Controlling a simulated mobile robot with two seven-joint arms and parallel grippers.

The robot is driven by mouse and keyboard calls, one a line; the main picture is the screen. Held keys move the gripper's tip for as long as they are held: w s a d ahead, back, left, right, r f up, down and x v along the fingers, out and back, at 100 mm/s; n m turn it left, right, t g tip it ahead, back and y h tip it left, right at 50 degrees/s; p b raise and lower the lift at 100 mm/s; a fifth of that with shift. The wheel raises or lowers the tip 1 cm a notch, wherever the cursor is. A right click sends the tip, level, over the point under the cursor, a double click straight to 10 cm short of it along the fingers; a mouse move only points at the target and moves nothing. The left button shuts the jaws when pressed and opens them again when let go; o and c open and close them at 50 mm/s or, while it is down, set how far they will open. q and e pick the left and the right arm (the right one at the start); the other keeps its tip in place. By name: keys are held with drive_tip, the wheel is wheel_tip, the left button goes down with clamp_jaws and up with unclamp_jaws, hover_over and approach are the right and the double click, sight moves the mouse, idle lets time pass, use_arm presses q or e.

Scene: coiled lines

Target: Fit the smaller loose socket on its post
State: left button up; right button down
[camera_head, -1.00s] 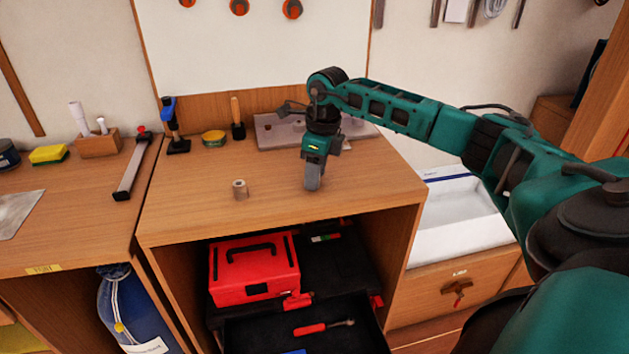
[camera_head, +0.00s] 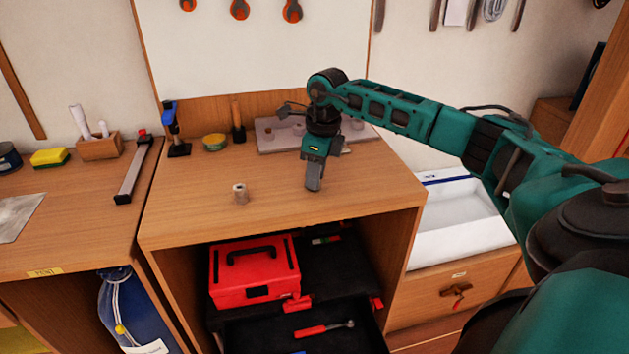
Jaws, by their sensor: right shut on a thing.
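A pale, short cylindrical socket with a dark hole in its top (camera_head: 240,193) stands upright on the wooden bench, left of my right gripper. My right gripper (camera_head: 313,184) points down over the front middle of the bench. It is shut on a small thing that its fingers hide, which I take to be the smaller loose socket. A grey board (camera_head: 266,144) lies at the back of the bench. Short round pieces show on it, but my wrist covers its middle, and I cannot tell which is the bare post. My left gripper is not in view.
A green-yellow tin (camera_head: 214,142), a blue-topped clamp (camera_head: 174,130) and a wooden-handled tool (camera_head: 237,120) stand along the back. A red toolbox (camera_head: 254,272) sits in the open space below. The bench's left and middle top is mostly clear.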

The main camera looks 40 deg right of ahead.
idle(0.3)
drive_tip(key=shift+r+p, duration=0.95)
drive_tip(key=shift+r, duration=0.25)
drive_tip(key=shift+f, duration=0.1)
